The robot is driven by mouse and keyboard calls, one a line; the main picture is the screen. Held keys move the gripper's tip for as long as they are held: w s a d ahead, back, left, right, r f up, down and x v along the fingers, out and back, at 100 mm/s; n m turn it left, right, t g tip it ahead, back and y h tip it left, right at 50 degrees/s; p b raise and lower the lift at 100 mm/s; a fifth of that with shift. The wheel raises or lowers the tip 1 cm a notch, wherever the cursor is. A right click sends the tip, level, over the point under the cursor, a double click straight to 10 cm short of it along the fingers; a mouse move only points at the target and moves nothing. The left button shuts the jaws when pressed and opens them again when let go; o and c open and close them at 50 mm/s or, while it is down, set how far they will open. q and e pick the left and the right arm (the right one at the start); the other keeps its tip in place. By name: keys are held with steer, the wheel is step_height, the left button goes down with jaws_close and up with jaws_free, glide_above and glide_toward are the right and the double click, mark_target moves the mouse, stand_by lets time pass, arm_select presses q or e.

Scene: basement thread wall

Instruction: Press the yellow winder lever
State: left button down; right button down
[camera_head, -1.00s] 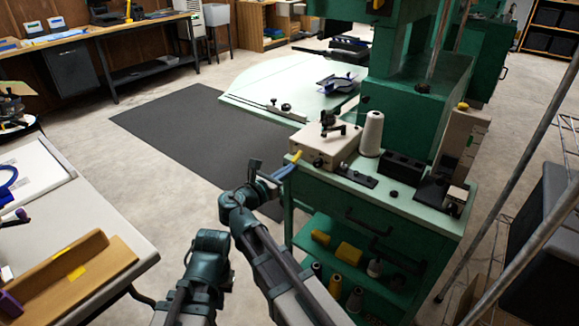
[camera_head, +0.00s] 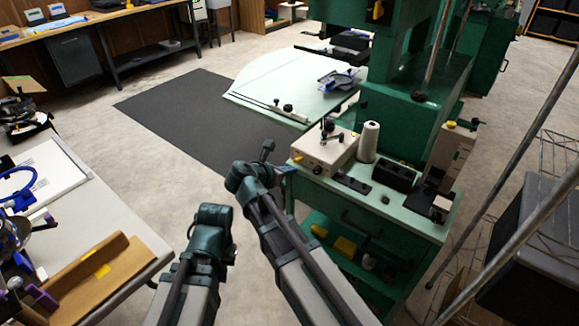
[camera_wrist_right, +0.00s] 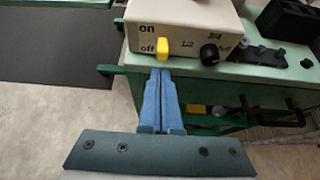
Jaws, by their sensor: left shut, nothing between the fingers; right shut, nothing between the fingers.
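The yellow winder lever (camera_wrist_right: 163,47) sticks out of the front of a cream box (camera_wrist_right: 195,18), beside the printed word "off" and below "on". In the head view the lever (camera_head: 297,158) is a small yellow spot on the left end of the cream box (camera_head: 325,150). My right gripper (camera_wrist_right: 160,72) has its blue fingers shut and empty, with the tips just below the lever in the wrist view. I cannot tell whether they touch it. In the head view my right gripper (camera_head: 284,169) is mostly hidden behind its wrist. My left arm shows, but its gripper does not.
A black knob (camera_wrist_right: 209,54) sits right of the lever. The box stands on a green cabinet (camera_head: 400,222) beside a white thread cone (camera_head: 368,142) and a black block (camera_head: 394,176). A cluttered table (camera_head: 120,210) is at left. Open floor lies between.

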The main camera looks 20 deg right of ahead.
steer(key=shift+r, duration=0.1)
arm_select(q)
steer(key=shift+r+p, duration=0.8)
arm_select(e)
steer(key=shift+r, duration=0.7)
